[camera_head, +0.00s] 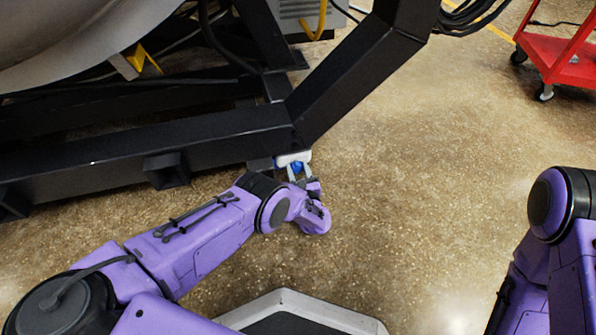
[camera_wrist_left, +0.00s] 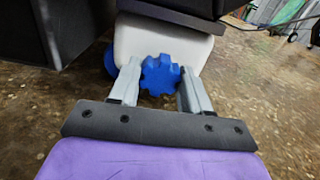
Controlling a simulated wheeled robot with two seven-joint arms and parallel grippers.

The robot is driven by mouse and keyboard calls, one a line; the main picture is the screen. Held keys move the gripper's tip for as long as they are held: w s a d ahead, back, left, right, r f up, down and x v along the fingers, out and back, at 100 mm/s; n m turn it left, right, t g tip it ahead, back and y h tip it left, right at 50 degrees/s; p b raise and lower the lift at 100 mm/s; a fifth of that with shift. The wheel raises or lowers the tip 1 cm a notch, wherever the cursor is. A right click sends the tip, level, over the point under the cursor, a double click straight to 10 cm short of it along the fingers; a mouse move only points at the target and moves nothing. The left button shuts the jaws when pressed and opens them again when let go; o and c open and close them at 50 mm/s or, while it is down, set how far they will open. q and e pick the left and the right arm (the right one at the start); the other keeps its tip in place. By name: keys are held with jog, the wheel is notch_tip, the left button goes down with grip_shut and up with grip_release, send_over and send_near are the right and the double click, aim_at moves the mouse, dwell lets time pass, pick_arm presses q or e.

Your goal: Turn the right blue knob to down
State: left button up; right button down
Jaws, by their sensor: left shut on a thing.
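The right blue knob (camera_wrist_left: 160,75) is a lobed blue wheel on the front of a white housing (camera_wrist_left: 170,42), which also shows in the head view (camera_head: 292,158). My left gripper (camera_wrist_left: 158,70) has one grey finger on each side of this knob and is shut on it. In the head view my left gripper (camera_head: 299,170) reaches the small blue knob at the foot of the black frame. A second blue knob (camera_wrist_left: 109,61) sits left of the gripped one, partly hidden behind the left finger. The knob's turn angle cannot be read clearly. My right gripper is out of view.
A black steel frame (camera_head: 210,142) with a slanted post (camera_head: 345,85) stands above and beside the housing. A large grey vessel (camera_head: 70,40) is at the upper left. A red cart (camera_head: 565,62) stands at the upper right. The speckled floor (camera_head: 430,150) between is clear.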

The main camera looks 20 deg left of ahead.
aim_at(298, 169)
pick_arm(q)
jog(key=shift+m+b, duration=0.35)
jog(key=shift+m, duration=1.85)
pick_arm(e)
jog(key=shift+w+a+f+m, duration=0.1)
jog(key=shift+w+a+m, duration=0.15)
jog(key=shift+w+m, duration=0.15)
pick_arm(q)
jog(key=o, duration=1.1)
jog(key=shift+c, duration=0.2)
jog(key=shift+d, duration=0.1)
